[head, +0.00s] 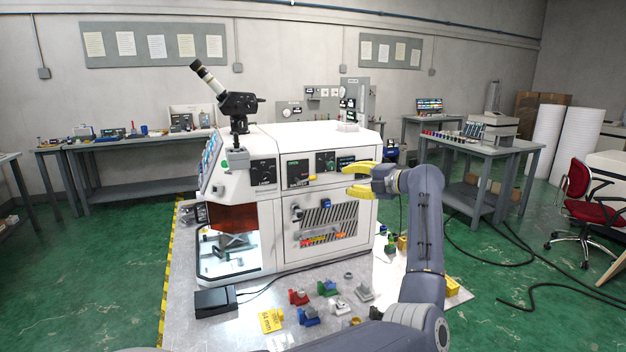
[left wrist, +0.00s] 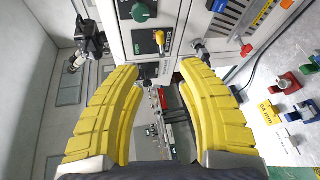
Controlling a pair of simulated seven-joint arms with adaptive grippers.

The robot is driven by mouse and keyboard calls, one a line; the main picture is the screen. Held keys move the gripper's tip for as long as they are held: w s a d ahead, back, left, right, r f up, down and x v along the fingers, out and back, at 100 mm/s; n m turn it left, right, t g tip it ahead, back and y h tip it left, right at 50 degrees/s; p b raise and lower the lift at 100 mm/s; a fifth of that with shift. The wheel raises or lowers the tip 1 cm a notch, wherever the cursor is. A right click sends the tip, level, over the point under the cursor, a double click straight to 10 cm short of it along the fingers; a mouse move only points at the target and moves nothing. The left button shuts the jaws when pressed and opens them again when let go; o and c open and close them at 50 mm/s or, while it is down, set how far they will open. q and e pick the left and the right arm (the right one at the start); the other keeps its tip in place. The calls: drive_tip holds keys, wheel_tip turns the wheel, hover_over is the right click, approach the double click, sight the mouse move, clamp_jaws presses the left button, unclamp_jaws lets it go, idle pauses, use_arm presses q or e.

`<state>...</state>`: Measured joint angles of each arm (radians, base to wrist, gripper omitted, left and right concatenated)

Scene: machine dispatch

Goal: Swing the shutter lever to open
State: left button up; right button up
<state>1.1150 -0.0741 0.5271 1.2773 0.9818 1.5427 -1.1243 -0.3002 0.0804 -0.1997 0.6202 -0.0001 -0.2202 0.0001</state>
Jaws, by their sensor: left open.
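My left gripper (head: 347,180) is open and empty in front of the right part of the white machine's (head: 290,240) front face. In the left wrist view its two yellow fingers (left wrist: 160,72) are spread apart. My right gripper is not in view.
A microscope-like eyepiece (head: 235,100) stands on the machine. Small coloured parts (head: 300,297) and a black box (head: 215,302) lie on the metal plate in front.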

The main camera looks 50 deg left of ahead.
sight(315, 178)
use_arm(q)
drive_tip(key=x, duration=1.7)
drive_tip(key=shift+s+a+f, duration=0.1)
clamp_jaws()
